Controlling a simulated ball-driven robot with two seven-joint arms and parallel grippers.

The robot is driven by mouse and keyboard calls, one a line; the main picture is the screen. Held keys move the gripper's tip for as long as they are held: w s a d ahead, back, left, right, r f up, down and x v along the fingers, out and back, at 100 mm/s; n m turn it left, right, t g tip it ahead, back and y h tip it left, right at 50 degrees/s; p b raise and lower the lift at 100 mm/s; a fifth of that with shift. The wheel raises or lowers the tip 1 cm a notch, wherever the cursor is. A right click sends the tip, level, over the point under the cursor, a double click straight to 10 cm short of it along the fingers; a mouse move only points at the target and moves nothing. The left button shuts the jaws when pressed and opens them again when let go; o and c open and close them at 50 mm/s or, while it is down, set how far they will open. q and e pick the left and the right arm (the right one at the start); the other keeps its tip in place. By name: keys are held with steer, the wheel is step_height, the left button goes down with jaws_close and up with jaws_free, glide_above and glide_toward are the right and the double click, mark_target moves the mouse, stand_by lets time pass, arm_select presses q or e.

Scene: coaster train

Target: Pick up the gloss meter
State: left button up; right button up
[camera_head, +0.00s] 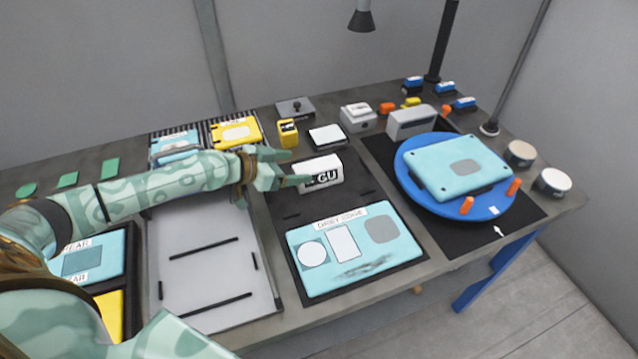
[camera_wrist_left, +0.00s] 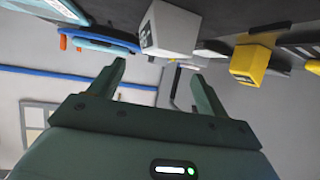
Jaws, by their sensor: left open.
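The gloss meter seems to be the white block (camera_head: 322,171) with a black "GU" marking, standing on the dark mat in the middle of the table. It also shows in the left wrist view as a white block (camera_wrist_left: 176,28) with a dark panel, out past the fingertips. My left gripper (camera_head: 294,166) is open and empty, just left of the block with its fingers pointing toward it. Both spread fingers show in the left wrist view (camera_wrist_left: 157,72). The block does not look gripped; whether a finger touches it I cannot tell. My right gripper is not in view.
A yellow block (camera_head: 287,133) and a white-topped pad (camera_head: 327,136) stand behind the block. A teal panel (camera_head: 310,277) marked "GREY CONE" lies in front. A blue turntable (camera_head: 413,190) with a teal plate is at right. A grey tray (camera_head: 178,290) lies left of the mat.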

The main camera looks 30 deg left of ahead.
mark_target(315, 167)
arm_select(q)
steer(key=x, duration=0.6)
steer(key=shift+w+d+f, duration=0.15)
steer(key=shift+w+f, duration=0.1)
steer(key=shift+s, duration=0.1)
steer(key=c, duration=1.4)
